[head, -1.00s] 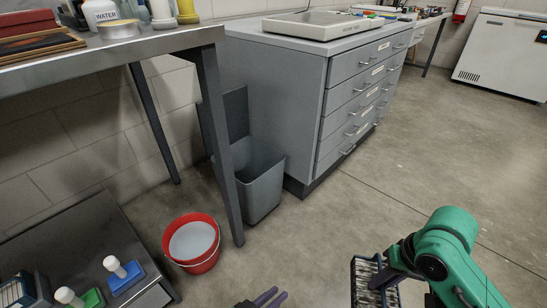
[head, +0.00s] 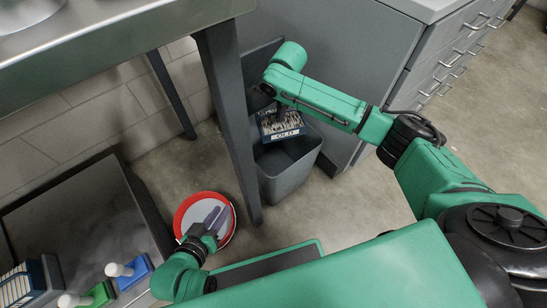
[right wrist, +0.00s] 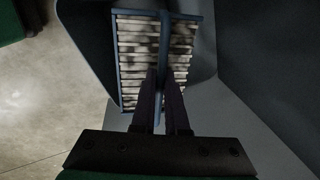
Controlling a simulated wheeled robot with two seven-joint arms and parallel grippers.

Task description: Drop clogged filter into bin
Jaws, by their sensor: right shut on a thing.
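The clogged filter (head: 281,122) has a dark blue frame, pale pleats with dark smudges, and a label reading OLD. My right gripper (right wrist: 162,90) is shut on its middle rib. In the head view it hangs over the back of the grey bin (head: 290,183), beside its raised lid. The right wrist view shows the filter (right wrist: 130,55) above the bin's opening; its exact height over the rim is unclear. The bin's inside is partly hidden by the filter. My left gripper (head: 214,217) appears open and empty above the red bucket.
The red bucket (head: 180,212) stands left of the bin. A table leg (head: 232,125) rises between them. A grey drawer cabinet (head: 345,60) stands behind the bin. Floor is free at right.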

